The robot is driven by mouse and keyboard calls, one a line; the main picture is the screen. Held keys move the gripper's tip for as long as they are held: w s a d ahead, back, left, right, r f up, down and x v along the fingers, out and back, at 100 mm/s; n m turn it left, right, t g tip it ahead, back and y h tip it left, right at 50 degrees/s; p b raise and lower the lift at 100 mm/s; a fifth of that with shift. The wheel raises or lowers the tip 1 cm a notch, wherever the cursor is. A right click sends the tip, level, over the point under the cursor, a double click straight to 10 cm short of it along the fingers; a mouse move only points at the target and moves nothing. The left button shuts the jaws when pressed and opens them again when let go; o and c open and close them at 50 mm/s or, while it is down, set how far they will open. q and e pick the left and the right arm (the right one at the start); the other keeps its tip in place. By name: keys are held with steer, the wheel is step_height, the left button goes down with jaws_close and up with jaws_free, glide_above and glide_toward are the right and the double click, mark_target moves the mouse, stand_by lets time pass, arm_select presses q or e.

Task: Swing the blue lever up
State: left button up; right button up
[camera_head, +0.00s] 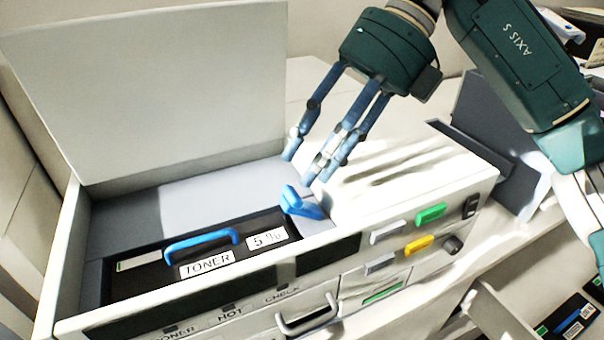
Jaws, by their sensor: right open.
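The blue lever (300,203) is inside the open top of a white printer-like machine (420,190), at the right end of the bay. It looks tilted, with its upper end leaning to the left. My right gripper (308,168) is open and empty, with its fingers pointing down just above and behind the lever. I see no clear contact between the fingers and the lever. My left gripper is not in view.
A black toner cartridge (130,285) with a blue handle (202,243) lies in the bay left of the lever. The raised white lid (150,90) stands behind it. Coloured buttons (430,214) line the front right. An open drawer (500,310) is at lower right.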

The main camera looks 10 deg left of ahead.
mark_target(292, 192)
steer(key=shift+w+x, duration=0.2)
steer(key=shift+x, duration=1.05)
steer(key=shift+s+a+f+p, duration=0.3)
steer(key=shift+s+f, duration=0.2)
steer(key=shift+f, duration=0.05)
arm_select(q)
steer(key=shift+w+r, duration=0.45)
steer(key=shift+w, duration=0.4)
arm_select(e)
steer(key=shift+w, duration=0.1)
